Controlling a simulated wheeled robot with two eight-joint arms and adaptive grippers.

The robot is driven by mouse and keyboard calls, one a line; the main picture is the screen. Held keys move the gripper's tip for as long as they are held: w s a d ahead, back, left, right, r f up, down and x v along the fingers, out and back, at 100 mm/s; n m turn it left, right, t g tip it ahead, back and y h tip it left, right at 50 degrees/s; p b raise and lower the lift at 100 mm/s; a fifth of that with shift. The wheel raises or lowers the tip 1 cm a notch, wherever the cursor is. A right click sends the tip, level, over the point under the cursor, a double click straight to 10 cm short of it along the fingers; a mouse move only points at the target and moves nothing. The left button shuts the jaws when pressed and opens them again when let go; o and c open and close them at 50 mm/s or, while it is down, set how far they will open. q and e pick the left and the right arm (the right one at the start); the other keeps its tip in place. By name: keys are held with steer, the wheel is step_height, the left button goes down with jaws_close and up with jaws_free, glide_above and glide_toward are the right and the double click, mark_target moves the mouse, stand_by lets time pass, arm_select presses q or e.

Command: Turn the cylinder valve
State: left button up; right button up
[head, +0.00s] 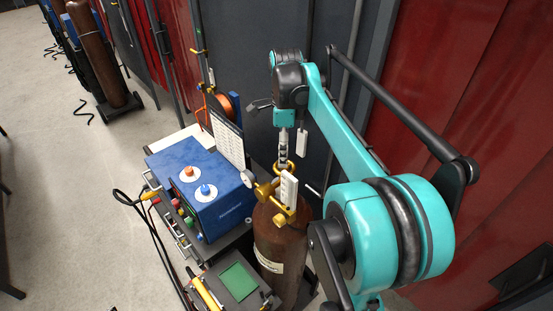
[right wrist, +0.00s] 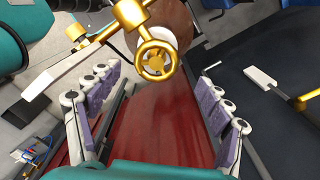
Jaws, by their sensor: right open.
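The brown gas cylinder (head: 278,235) stands upright at the lower middle of the head view, with a gold valve and regulator (head: 266,190) on top. A gold handwheel (right wrist: 155,60) with spokes shows near the top middle of the right wrist view. My right gripper (right wrist: 160,76) is open, with one finger on each side of the handwheel. I see a gap between each finger and the wheel's rim. In the head view my right gripper (head: 283,145) points down just above the valve, seen small and partly edge-on. My left gripper is in neither view.
A blue welding machine (head: 195,185) stands on a cart left of the cylinder. A wire spool (head: 226,106) and white sheet (head: 229,138) are behind it. Dark panels and a red curtain (head: 470,110) close off the right. Open floor (head: 60,200) lies at left.

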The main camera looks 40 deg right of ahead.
steer(key=f, duration=0.6)
steer(key=shift+s+p, duration=0.35)
steer(key=shift+p, duration=0.05)
steer(key=shift+w+f, duration=0.2)
steer(key=shift+f, duration=0.3)
steer(key=shift+s, duration=0.2)
steer(key=shift+c, duration=1.3)
steer(key=c, duration=0.9)
